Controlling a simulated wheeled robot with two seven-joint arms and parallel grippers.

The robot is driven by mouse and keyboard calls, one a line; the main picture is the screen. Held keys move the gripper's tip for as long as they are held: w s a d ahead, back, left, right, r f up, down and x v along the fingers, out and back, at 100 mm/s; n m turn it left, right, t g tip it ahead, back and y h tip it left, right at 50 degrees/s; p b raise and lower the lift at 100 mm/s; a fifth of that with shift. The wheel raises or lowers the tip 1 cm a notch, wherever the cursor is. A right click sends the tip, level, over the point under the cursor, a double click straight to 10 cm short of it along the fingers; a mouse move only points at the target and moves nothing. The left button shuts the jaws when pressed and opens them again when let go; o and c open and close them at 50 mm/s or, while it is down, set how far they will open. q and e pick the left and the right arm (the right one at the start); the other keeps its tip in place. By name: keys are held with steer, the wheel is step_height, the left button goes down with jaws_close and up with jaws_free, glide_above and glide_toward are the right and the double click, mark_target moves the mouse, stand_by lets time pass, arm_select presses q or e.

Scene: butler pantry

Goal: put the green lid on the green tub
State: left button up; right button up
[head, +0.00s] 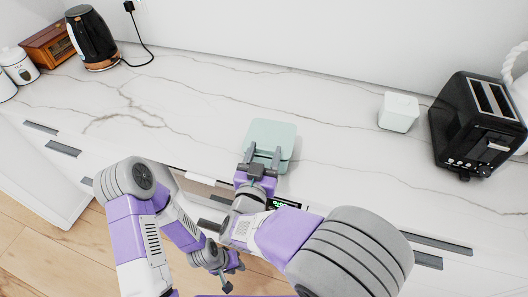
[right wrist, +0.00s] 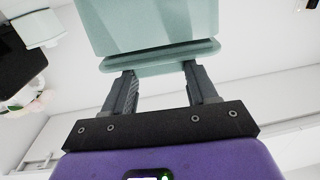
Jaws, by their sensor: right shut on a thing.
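The green lid (head: 272,131) is a pale green flat piece at the middle of the counter's front part. In the right wrist view its rim (right wrist: 160,60) runs across in front of my fingers. A pale green box-shaped body, apparently the green tub (right wrist: 150,22), shows directly against the rim; I cannot tell whether the lid is fully seated. My right gripper (head: 262,158) is shut on the lid at its near side, and it shows in the right wrist view (right wrist: 165,88). My left gripper (head: 233,277) is low, off the counter's front edge, empty with its fingers apart.
A small whitish lidded tub (head: 398,112) stands at the right beside a black toaster (head: 478,125). A black kettle (head: 91,38), a wooden box (head: 48,45) and white canisters (head: 18,65) stand at the far left. The marble counter (head: 180,95) between is clear.

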steer(key=o, duration=1)
steer(key=shift+o, duration=0.2)
steer(key=shift+r+p, duration=0.3)
steer(key=shift+r, duration=0.2)
steer(key=p+v, duration=0.2)
steer(key=v, duration=1)
steer(key=shift+r, duration=0.15)
